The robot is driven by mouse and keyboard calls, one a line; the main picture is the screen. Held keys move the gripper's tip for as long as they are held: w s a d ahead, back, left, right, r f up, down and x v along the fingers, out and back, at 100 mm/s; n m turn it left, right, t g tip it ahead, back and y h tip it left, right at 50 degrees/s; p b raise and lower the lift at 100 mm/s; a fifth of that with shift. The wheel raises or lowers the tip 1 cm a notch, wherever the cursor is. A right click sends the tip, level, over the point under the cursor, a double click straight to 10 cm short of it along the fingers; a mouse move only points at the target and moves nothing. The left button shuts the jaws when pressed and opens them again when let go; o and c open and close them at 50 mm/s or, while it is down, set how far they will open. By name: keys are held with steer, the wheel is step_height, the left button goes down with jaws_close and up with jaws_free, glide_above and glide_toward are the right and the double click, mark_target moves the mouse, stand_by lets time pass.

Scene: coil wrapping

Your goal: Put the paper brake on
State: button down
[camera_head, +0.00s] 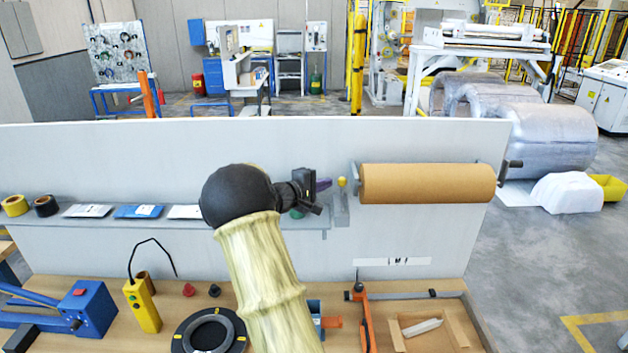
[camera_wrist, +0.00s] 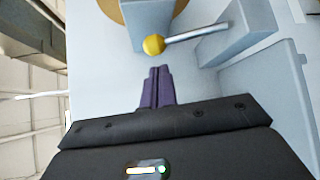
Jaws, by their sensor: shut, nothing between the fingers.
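The brown paper roll (camera_head: 428,184) sits on a holder on the white back panel. Its brown round end (camera_wrist: 112,10) shows partly behind a grey block at the top of the wrist view. A brake lever with a yellow ball knob (camera_head: 342,182) stands just left of the roll. In the wrist view the knob (camera_wrist: 154,45) ends a metal rod that runs right to a grey block. My gripper (camera_head: 323,184) is left of the knob. Its purple fingers (camera_wrist: 157,74) are shut and empty, pointing at the knob with a small gap in the picture.
A grey shelf (camera_head: 110,217) on the panel carries several flat packets and tape rolls. Below my arm, the wooden bench holds a blue clamp tool (camera_head: 92,308), a yellow pendant (camera_head: 143,305), a black ring (camera_head: 203,332) and an orange-handled tool (camera_head: 365,318).

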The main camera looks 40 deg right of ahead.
steer(key=d, duration=0.2)
steer(key=d+p, duration=0.1)
steer(key=shift+w+d+f, duration=0.15)
steer(key=shift+f, duration=0.1)
steer(key=shift+f+b, duration=0.2)
steer(key=shift+b, duration=0.85)
steer(key=shift+s+r+b, duration=0.15)
steer(key=shift+s+b, duration=0.1)
steer(key=shift+b, duration=0.2)
steer(key=shift+h, duration=0.3)
